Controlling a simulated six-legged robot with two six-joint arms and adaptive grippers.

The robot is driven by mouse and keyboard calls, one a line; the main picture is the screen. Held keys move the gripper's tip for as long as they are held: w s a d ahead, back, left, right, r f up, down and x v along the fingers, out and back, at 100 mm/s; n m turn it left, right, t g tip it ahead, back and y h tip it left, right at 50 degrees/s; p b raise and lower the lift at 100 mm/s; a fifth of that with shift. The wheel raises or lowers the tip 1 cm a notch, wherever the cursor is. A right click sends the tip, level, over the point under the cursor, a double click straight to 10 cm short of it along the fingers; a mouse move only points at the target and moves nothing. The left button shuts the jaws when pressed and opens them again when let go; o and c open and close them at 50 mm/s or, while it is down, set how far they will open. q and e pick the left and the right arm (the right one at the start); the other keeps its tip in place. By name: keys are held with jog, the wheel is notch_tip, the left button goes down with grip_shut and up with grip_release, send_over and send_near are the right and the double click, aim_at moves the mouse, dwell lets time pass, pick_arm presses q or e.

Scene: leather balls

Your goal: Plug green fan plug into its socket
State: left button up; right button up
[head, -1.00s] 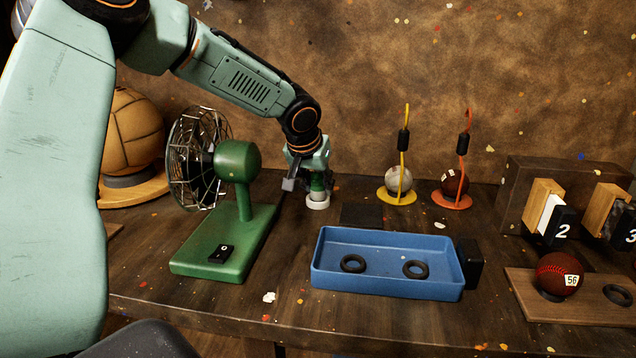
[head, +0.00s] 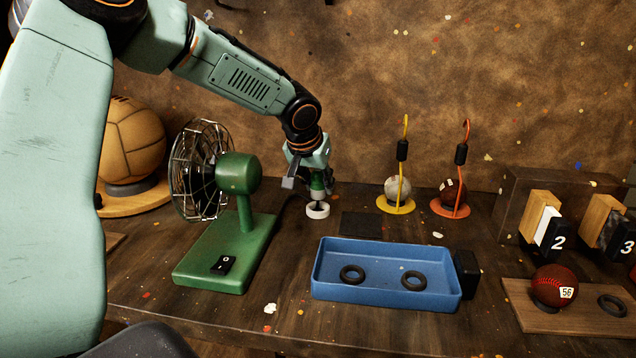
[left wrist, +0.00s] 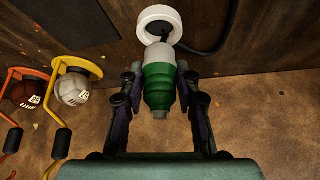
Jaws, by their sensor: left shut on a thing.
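The green plug (head: 317,185) is in my left gripper (head: 312,186). In the left wrist view the plug (left wrist: 158,82) has a green ribbed body and a white end, with the gripper's fingers (left wrist: 160,108) on either side of it. A white round piece (head: 317,211) sits on the table just below the plug, and it also shows in the wrist view (left wrist: 152,14) beyond the plug's white end. I cannot tell whether they touch. The green fan (head: 240,173) with its wire cage stands to the left. My right gripper is not in view.
A blue tray (head: 388,293) with two black rings lies in front. A yellow stand (head: 397,207) and an orange stand (head: 450,209), each with a ball, are at the back right. A dark cable (left wrist: 206,48) runs by the white piece. A ball numbered 56 (head: 553,285) is far right.

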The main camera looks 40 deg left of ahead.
pick_arm(q)
jog(key=shift+r+p, duration=1.35)
jog(key=shift+r, duration=0.65)
